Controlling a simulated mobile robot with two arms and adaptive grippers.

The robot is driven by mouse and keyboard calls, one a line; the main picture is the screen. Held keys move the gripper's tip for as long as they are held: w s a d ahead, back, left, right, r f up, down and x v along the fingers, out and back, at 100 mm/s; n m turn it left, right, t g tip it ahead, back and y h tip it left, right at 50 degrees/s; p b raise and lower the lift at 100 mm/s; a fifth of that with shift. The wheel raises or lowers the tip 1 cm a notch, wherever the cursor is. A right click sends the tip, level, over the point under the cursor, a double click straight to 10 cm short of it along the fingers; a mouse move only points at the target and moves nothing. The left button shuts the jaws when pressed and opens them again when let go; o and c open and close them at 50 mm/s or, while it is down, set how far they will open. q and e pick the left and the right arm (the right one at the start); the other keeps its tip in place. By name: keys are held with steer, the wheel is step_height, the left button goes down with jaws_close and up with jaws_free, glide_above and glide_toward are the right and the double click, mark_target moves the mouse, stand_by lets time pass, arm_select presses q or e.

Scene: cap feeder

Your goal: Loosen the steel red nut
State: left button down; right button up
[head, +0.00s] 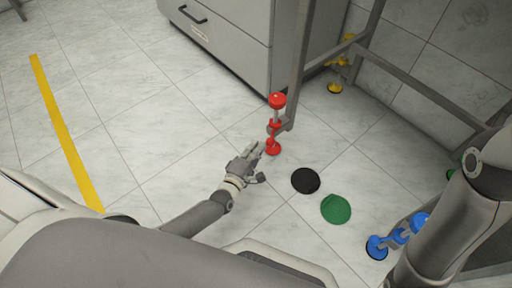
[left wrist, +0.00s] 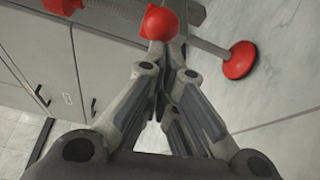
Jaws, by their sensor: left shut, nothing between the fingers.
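The red nut (head: 274,125) sits midway on an upright steel rod by the frame's leg, with a red knob (head: 277,101) above and a red foot (head: 273,148) on the floor below. In the left wrist view the red nut (left wrist: 160,22) shows just beyond my fingertips, and the red foot (left wrist: 240,60) is to the right. My left gripper (head: 258,149) is shut and empty, low and left of the rod, close to it. Whether its fingertips touch the nut I cannot tell. My right gripper is out of view.
A grey metal frame (head: 299,75) stands by a grey cabinet (head: 225,38). Black (head: 305,180) and green (head: 336,209) discs lie on the tiles. A blue foot assembly (head: 398,237) is at lower right, yellow ones (head: 335,88) behind. The floor to the left is clear apart from a yellow stripe (head: 65,135).

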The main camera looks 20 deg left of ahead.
arm_select(q)
steer(key=shift+w+d+r, duration=0.1)
steer(key=shift+d+r, duration=0.2)
steer(key=shift+d, duration=0.45)
step_height(320, 180, up, 10)
steer(key=a, duration=0.1)
steer(key=shift+a+f, duration=0.2)
steer(key=shift+f, duration=0.05)
stand_by(1.9)
